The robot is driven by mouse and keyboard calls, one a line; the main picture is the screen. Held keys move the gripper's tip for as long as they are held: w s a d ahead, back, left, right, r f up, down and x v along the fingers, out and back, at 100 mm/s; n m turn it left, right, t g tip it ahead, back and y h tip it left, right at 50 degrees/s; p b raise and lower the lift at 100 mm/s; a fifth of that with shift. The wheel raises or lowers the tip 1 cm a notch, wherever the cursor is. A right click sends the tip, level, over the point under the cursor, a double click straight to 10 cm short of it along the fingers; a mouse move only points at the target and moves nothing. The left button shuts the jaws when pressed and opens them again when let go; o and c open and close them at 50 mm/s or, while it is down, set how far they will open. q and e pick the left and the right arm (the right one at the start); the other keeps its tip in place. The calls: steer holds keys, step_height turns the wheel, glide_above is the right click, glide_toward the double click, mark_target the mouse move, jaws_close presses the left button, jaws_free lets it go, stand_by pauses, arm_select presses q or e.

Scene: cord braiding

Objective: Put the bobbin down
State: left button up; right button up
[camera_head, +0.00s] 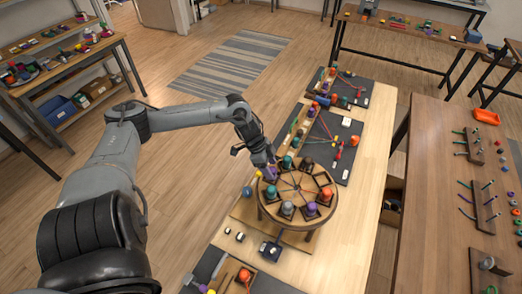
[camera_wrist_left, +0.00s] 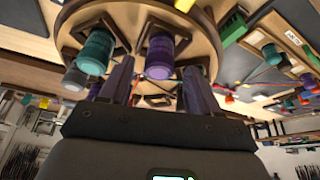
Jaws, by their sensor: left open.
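A round wooden braiding stand (camera_head: 297,187) sits on the light wooden table, with several bobbins seated around its rim. A purple bobbin (camera_head: 271,173) is at the stand's far-left edge, right at the tips of my left gripper (camera_head: 265,163). In the left wrist view the purple bobbin (camera_wrist_left: 160,56) sits at the disk's rim between the two spread fingers, with gaps beside it. The left gripper (camera_wrist_left: 159,78) is open. A teal bobbin (camera_wrist_left: 96,52) is beside the left finger, and a grey bobbin (camera_wrist_left: 75,78) is near it. My right gripper is not in view.
Another teal bobbin (camera_head: 288,161) stands close to the gripper on the rim. A purple bobbin (camera_head: 311,208) and a grey-blue one (camera_head: 287,209) are at the near side. Dark mats (camera_head: 345,172) with cords lie behind. The table's right side (camera_head: 355,225) is clear.

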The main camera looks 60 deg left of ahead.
arm_select(q)
steer(key=p+v, duration=0.6)
steer(key=v, duration=0.4)
steer(key=shift+r, duration=0.35)
